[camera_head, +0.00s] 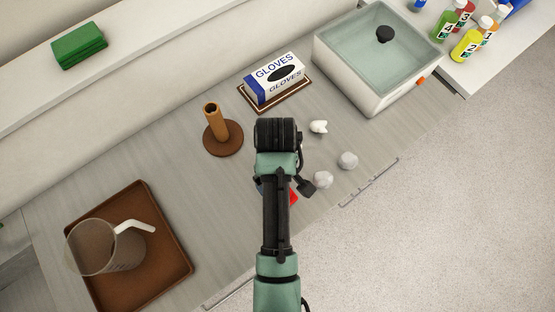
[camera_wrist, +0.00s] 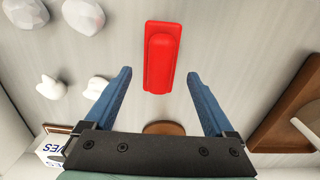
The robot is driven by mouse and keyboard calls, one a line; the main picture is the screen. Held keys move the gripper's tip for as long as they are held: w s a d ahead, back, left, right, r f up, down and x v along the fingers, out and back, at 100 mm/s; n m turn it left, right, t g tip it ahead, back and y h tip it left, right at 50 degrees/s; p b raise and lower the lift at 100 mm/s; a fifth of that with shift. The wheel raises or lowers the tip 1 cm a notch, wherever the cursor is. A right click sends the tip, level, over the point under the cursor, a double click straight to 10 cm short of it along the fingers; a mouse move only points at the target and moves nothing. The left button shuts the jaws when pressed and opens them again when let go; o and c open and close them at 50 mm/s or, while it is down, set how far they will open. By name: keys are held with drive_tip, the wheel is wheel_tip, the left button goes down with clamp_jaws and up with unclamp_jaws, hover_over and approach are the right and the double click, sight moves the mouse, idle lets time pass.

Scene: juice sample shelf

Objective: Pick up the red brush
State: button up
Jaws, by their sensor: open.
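The red brush (camera_wrist: 161,57) lies on the grey counter in the wrist view, its long body running up and down the picture. In the head view only a small red part (camera_head: 293,197) shows beside my arm; the rest is hidden under the arm. My gripper (camera_wrist: 160,78) has its two blue fingers spread wide, one on each side of the brush's lower end as pictured. Nothing is held between them. In the head view the fingers are mostly hidden by my arm.
Several white crumpled lumps (camera_head: 348,160) lie right of my arm. A brown round stand with a post (camera_head: 222,138), a glove box (camera_head: 273,79) on a tray, a sink-like bin (camera_head: 380,50) and a brown tray (camera_head: 174,230) with a clear jug (camera_head: 112,246) surround the counter.

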drive_tip(key=shift+s+d+f+p, duration=0.1)
drive_tip(key=shift+f+p, duration=0.25)
drive_tip(key=shift+f, duration=1)
drive_tip(key=shift+s+d+f+p, duration=0.1)
drive_tip(key=shift+f+p, duration=0.2)
drive_tip(key=shift+f, duration=1.05)
drive_tip(key=c, duration=1.4)
